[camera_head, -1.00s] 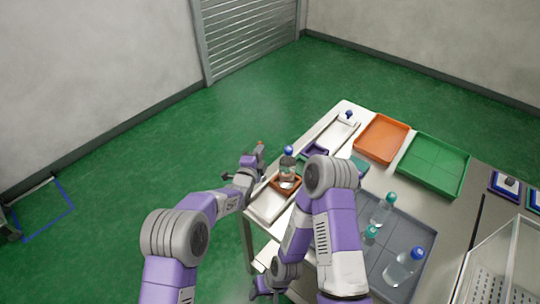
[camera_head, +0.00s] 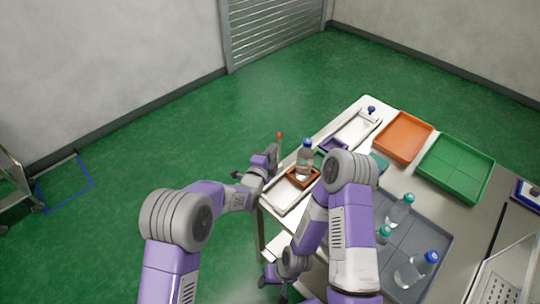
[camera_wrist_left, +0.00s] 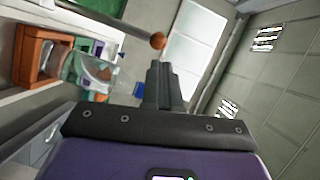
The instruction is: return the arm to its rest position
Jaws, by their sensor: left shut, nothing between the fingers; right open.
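My left gripper (camera_head: 271,154) is shut and empty at the near left edge of the table, just left of a clear bottle. In the left wrist view its dark fingers (camera_wrist_left: 163,85) are together with nothing between them. My right gripper (camera_head: 276,282) is low in front of the table, partly hidden by my right arm, and open.
A lever with an orange knob (camera_head: 279,134) stands beside my left gripper; the knob also shows near the fingertips (camera_wrist_left: 157,41). The blue-capped bottle (camera_head: 305,160) stands upright in a brown holder (camera_head: 297,182). A grey tray (camera_head: 427,238) holds several bottles.

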